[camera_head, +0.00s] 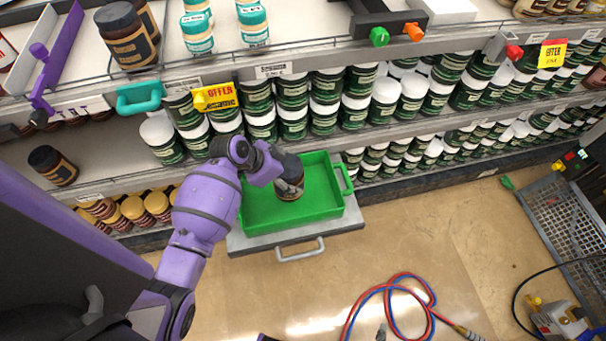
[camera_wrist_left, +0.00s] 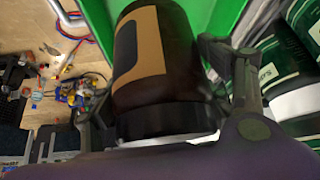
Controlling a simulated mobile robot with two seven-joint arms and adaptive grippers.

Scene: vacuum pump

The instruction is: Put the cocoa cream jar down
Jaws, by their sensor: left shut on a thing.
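The cocoa cream jar (camera_head: 291,167) is dark brown with a black lid and a tan label. It stands over the green tray (camera_head: 318,221), within its walls in the head view. My left gripper (camera_head: 288,186) is shut on it. In the left wrist view the jar (camera_wrist_left: 160,62) sits between the two fingers of my left gripper (camera_wrist_left: 168,95), its lid nearest the palm. I cannot tell whether its base touches the tray floor. My right gripper is not in view.
The tray rests on a grey platform (camera_head: 350,222) with a handle in front of the shelves. Shelves of green jars (camera_head: 292,110) stand close behind and beside it. A similar dark jar (camera_head: 52,166) lies on the left shelf. Red and blue hoses (camera_head: 388,288) lie on the floor.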

